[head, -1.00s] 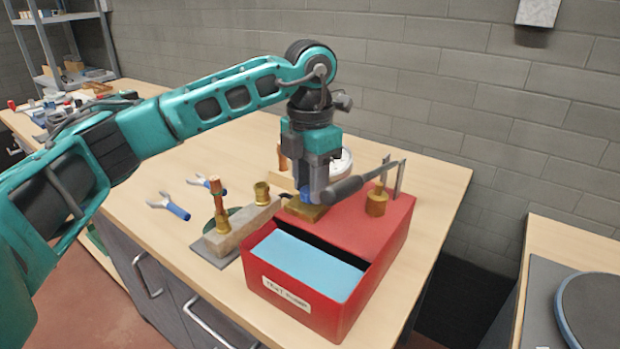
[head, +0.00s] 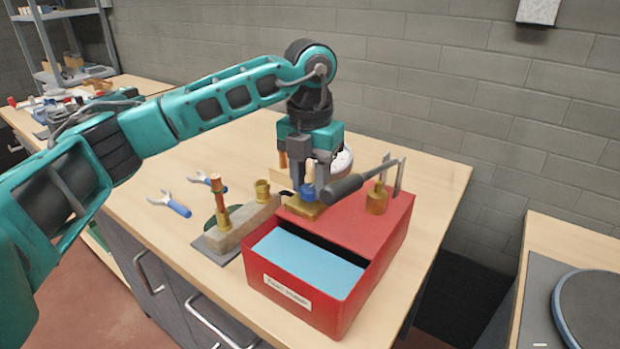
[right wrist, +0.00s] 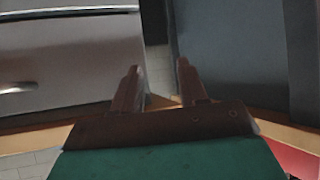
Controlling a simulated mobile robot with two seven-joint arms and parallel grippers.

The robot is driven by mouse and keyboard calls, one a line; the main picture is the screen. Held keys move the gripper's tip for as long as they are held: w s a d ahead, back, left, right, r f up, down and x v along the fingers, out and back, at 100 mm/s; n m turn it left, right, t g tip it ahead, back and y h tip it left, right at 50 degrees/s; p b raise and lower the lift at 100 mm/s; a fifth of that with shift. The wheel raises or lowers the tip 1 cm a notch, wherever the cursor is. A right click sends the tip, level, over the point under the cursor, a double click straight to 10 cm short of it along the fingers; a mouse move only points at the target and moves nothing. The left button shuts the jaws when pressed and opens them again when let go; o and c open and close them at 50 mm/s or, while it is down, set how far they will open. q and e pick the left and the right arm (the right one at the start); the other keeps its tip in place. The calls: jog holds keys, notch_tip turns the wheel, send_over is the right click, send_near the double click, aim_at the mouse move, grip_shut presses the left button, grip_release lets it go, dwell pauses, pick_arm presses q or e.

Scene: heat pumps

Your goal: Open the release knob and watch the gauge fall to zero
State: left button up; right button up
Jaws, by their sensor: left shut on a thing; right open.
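A red test pump box (head: 375,222) with a blue-filled open tank stands on the wooden bench. A small blue release knob (head: 308,193) sits on a brass block (head: 301,207) at the box's back left. My left gripper (head: 308,188) points down and is shut on the blue knob, one finger on each side. The round white gauge (head: 344,160) stands behind my gripper and is partly hidden. Its needle cannot be read. My right gripper (right wrist: 157,80) is open and empty in the right wrist view, before grey cabinet fronts.
The pump's dark handle (head: 343,188) lies just right of my left gripper, near a brass cylinder (head: 377,199). A block with copper and brass fittings (head: 246,222) stands left of the box.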

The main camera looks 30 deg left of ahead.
aim_at(310, 188)
pick_arm(q)
jog(key=o, duration=0.8)
jog(key=shift+c, duration=0.2)
jog(key=shift+r, duration=0.1)
notch_tip(310, 188, up, 13)
jog(key=p, duration=0.1)
jog(key=shift+s, duration=0.1)
